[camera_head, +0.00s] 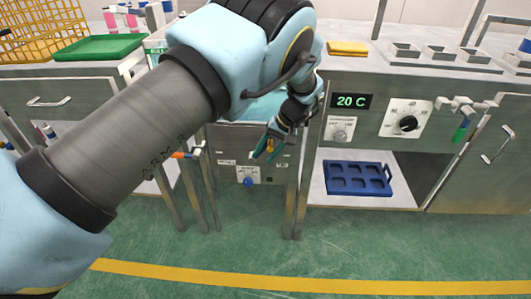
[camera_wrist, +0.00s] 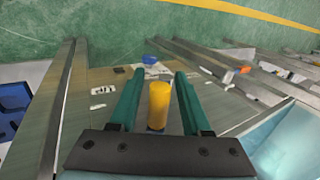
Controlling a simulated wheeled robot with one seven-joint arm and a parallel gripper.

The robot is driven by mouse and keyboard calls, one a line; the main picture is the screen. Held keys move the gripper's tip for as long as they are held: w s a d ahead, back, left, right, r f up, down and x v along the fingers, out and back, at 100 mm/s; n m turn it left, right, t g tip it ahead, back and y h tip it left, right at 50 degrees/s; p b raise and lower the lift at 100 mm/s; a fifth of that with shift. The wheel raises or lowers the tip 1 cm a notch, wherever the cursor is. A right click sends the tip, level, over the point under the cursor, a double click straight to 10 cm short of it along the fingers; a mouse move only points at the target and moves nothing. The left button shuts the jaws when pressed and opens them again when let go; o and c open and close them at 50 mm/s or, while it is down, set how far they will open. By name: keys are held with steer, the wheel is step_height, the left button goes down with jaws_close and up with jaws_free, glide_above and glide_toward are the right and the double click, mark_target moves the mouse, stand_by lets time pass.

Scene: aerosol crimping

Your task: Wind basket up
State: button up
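A yellow cylindrical handle (camera_wrist: 158,104) stands between the two fingers of my gripper (camera_wrist: 158,95) in the wrist view. The green fingers are open, with a gap visible on each side of the handle. In the head view my gripper (camera_head: 267,148) is in front of the grey cabinet with the light blue tank top (camera_head: 262,108), and a little of the yellow shows between the fingers. What the handle is fixed to is hidden. My arm covers much of the tank. A yellow wire basket (camera_head: 38,30) stands at the upper left; no basket in the tank can be seen.
A blue knob (camera_head: 248,182) is low on the cabinet front. An orange-handled valve (camera_head: 181,155) sticks out at the left. To the right are a 20 C display (camera_head: 351,101), a dial (camera_head: 407,122), a green-handled tap (camera_head: 461,130) and a blue tray (camera_head: 358,178) on a shelf.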

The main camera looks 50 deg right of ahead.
step_height(320, 180, up, 10)
steer(key=shift+r, duration=0.1)
stand_by(0.6)
